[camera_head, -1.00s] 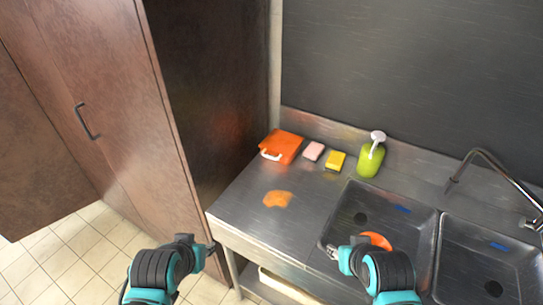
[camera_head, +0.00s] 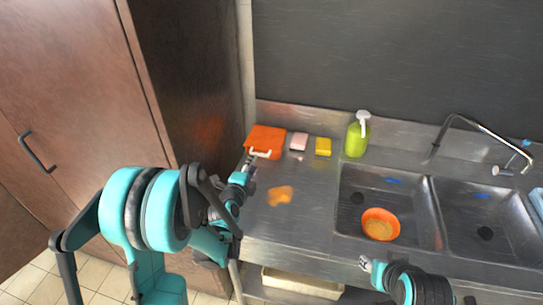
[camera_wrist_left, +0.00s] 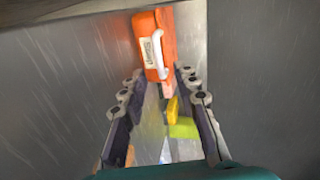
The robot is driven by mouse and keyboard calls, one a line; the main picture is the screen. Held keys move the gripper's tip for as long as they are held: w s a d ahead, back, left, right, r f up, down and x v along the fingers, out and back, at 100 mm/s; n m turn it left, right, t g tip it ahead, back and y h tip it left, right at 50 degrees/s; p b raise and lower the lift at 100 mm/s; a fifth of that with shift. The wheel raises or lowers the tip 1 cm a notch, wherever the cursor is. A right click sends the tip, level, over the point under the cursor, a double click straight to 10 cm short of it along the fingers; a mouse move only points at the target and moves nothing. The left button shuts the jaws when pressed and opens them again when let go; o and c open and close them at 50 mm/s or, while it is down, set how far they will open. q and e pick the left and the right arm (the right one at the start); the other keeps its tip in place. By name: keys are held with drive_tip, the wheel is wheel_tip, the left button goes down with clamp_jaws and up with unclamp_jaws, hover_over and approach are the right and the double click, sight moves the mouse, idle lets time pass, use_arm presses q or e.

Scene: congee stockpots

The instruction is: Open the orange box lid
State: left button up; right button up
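The orange box (camera_head: 266,138) lies on the steel counter at the back left, its lid shut and its white handle (camera_head: 260,153) facing the front. It also shows in the left wrist view (camera_wrist_left: 150,46), ahead of the fingers, with a white label. My left gripper (camera_head: 247,164) is just in front of the box and near its handle, apart from it as far as I can tell. In the left wrist view its fingers (camera_wrist_left: 160,95) are spread with nothing between them. My right gripper (camera_head: 365,264) is at the counter's front edge by the sink; its fingers are too small to read.
A pink sponge (camera_head: 299,141), a yellow sponge (camera_head: 323,146) and a green soap bottle (camera_head: 357,136) stand right of the box. An orange bowl (camera_head: 380,224) sits in the left sink basin. An orange stain (camera_head: 281,195) marks the counter. A dark cabinet side stands close left of the box.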

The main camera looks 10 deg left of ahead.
sight(259, 155)
use_arm(q)
drive_tip(key=shift+w+d+f, duration=0.1)
drive_tip(key=shift+w+f, duration=0.25)
drive_tip(key=shift+w, duration=0.2)
drive_tip(key=b+x, duration=0.1)
drive_tip(key=x, duration=0.6)
drive_tip(key=shift+w+r+b, duration=0.1)
drive_tip(key=shift+b, duration=0.25)
clamp_jaws()
